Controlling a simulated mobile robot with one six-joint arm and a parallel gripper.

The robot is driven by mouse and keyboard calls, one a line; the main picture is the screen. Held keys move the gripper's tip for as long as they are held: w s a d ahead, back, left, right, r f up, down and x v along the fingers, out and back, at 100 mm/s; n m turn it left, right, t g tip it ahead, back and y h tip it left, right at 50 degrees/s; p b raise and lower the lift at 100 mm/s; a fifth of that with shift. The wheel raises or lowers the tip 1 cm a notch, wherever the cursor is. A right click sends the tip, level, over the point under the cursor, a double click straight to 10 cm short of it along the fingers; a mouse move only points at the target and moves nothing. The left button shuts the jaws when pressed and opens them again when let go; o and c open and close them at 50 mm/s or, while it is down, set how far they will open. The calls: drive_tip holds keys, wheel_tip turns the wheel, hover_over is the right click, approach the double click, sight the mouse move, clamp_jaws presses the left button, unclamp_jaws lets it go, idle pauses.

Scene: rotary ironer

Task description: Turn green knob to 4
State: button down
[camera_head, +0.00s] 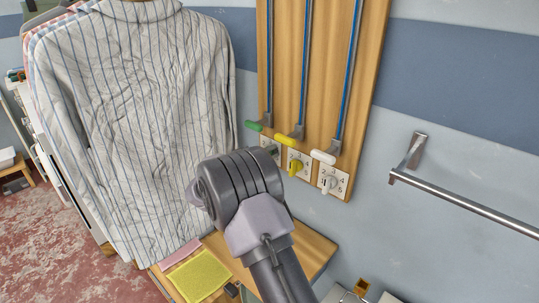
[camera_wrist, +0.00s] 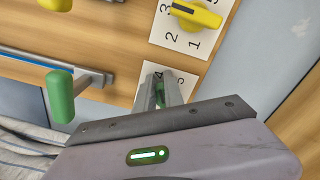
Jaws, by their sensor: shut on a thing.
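The green knob (camera_wrist: 160,95) shows as a green strip between my fingers in the wrist view. It sits on a white number plate that is mostly hidden by the gripper. My gripper (camera_wrist: 160,90) is shut on this knob. In the head view the green knob (camera_head: 272,150) is on the leftmost plate of a row on the wooden board, and my arm's end hides my fingertips. Numbers on its plate are partly covered, so I cannot tell which one the knob points to.
A green lever handle (camera_wrist: 60,96) sticks out close left of my gripper. A yellow knob (camera_wrist: 195,14) is on the neighbouring plate. In the head view, a white knob (camera_head: 328,183), a striped shirt (camera_head: 130,110) and a metal rail (camera_head: 465,203) surround the arm.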

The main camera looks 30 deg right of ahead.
drive_tip(key=c, duration=1.4)
unclamp_jaws()
drive_tip(key=shift+c, duration=0.2)
drive_tip(key=p+v, duration=0.4)
drive_tip(key=v, duration=1.3)
drive_tip(key=shift+a, duration=0.2)
